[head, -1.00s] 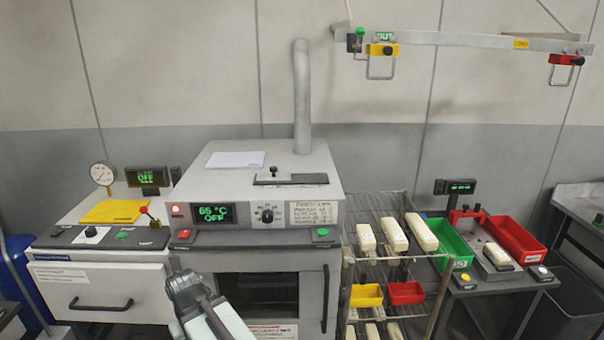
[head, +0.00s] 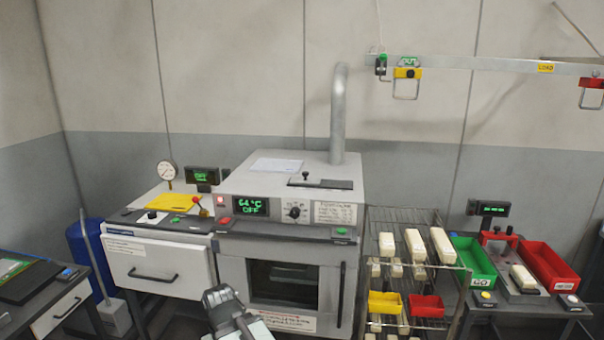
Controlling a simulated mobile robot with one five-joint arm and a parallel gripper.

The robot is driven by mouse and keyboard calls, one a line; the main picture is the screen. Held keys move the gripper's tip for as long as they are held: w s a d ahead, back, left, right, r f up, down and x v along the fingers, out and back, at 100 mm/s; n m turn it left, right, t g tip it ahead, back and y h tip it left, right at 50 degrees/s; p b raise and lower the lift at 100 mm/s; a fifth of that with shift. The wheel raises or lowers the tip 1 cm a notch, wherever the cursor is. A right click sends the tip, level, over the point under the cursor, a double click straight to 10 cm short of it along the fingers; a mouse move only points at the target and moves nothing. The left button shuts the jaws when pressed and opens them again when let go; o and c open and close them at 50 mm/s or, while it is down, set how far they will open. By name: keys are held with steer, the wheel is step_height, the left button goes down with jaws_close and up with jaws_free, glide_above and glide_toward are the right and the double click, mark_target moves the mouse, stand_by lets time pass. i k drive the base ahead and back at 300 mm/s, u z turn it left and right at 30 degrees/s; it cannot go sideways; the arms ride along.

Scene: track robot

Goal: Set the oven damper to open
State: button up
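The oven (head: 268,262) stands in the middle of the head view, with a grey body and a dark window in its door. Its display (head: 251,206) reads 64 °C and OFF. On its top, in front of the vent pipe (head: 338,115), the damper slider (head: 305,177) is a small black knob on a dark plate, at the left part of that plate. My gripper (head: 222,297) is low in front of the oven door, well below and to the left of the damper. It touches nothing that I can see. Its fingers are too small and angled to read.
A white drawer unit (head: 160,265) with a yellow cloth stands left of the oven. A wire rack (head: 420,283) with pale blocks and bins stands to the right, beside a table with a green bin (head: 472,262) and a red bin (head: 550,265). A rail (head: 480,64) hangs above.

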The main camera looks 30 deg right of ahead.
mark_target(305, 180)
steer(key=u, duration=0.05)
steer(key=i, duration=0.85)
steer(key=z, duration=0.1)
